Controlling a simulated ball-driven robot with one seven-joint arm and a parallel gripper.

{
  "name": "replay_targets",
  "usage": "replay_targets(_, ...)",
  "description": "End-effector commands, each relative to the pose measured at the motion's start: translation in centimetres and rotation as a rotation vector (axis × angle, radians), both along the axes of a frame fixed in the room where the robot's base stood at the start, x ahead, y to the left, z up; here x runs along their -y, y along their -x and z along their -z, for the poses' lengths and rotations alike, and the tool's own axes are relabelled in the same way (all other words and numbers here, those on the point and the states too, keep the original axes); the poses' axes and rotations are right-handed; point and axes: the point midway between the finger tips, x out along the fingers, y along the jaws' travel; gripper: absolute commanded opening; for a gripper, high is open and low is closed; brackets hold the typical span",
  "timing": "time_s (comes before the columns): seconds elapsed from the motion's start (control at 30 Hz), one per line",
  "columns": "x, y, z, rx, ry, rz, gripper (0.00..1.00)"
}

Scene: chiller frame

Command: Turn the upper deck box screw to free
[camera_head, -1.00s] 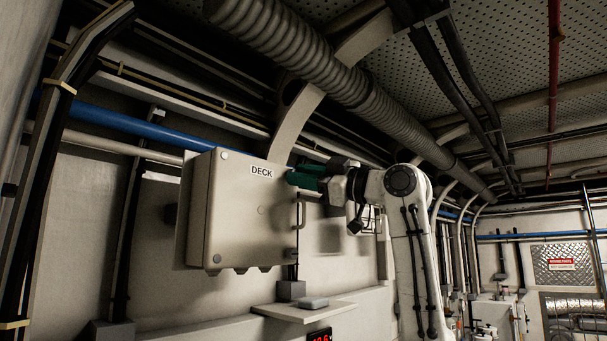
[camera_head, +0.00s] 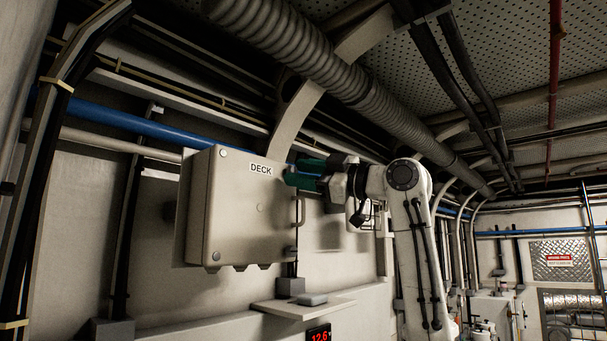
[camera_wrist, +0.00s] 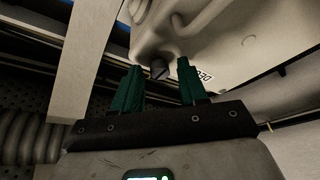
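The deck box (camera_head: 245,220) is a beige wall cabinet with a black-lettered DECK label (camera_head: 261,170). My gripper (camera_head: 287,172), with green fingers, reaches its upper right corner from the right. In the wrist view, the dark slotted upper screw (camera_wrist: 160,69) shows at the corner of the box (camera_wrist: 215,40). It lies between the two fingertips of my gripper (camera_wrist: 161,64), with a visible gap on each side, so the gripper is open around it. In the head view the fingers hide this screw.
A handle (camera_head: 300,211) is on the box's right edge. A blue pipe (camera_head: 140,124) runs behind the box, and a ribbed duct (camera_head: 300,55) passes above. A small shelf (camera_head: 300,308) with a grey item (camera_head: 312,299) is below, above a red-digit display (camera_head: 319,336).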

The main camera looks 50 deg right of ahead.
Motion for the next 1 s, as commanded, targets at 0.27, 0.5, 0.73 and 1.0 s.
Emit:
replay_targets(0.27, 0.0, 0.0, 0.0, 0.001, 0.0, 0.0, 0.49)
replay_targets(0.5, 0.7, 2.0, 0.8, 0.003, -0.001, 0.001, 0.49)
replay_targets(0.73, 2.1, 6.1, 1.9, 0.003, -0.001, 0.003, 0.49)
replay_targets(1.0, 3.1, 9.4, 2.4, 0.002, -0.001, 0.001, 0.49)
